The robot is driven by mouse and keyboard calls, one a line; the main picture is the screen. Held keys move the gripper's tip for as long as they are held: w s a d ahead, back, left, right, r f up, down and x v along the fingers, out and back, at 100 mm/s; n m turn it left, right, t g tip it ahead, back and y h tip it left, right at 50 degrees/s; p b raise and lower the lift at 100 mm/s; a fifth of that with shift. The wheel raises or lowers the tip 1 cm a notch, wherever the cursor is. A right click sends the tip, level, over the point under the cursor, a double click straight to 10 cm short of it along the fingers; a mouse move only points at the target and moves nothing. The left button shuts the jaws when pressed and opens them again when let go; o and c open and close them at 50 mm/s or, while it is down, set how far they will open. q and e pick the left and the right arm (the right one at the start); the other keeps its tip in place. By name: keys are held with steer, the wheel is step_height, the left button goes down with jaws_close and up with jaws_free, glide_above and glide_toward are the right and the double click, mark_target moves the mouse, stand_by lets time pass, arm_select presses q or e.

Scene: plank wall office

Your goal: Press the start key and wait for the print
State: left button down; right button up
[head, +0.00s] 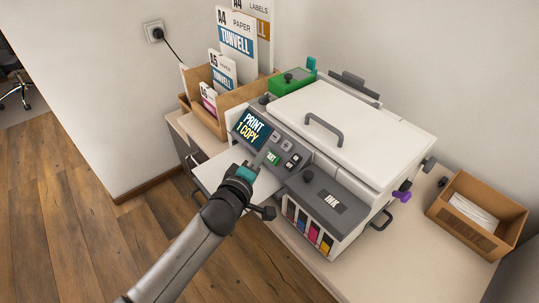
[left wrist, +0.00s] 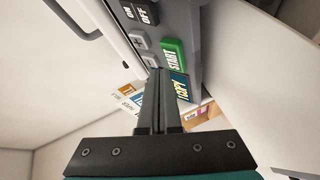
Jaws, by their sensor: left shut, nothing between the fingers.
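The printer (head: 345,125) is white and grey and stands on a counter. Its screen (head: 251,127) reads "PRINT 1 COPY". The green start key (head: 272,158) is on the control panel below the screen. In the left wrist view the start key (left wrist: 173,54) shows beside the fingertips, with the ON/OFF key (left wrist: 140,11) above. My left gripper (head: 262,158) is shut and empty, its tips close in front of the panel near the start key; I cannot tell whether they touch it. My right gripper is not in view.
An ink unit (head: 325,203) with coloured cartridges sits at the printer's front right. A cardboard box (head: 478,212) with paper stands at the right. Paper packs (head: 236,40) fill an organiser at the back left. A white output tray (head: 215,172) lies under the left gripper.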

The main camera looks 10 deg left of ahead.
arm_select(q)
steer(key=shift+f, duration=0.1)
stand_by(0.6)
steer(key=shift+w+d+f, duration=0.2)
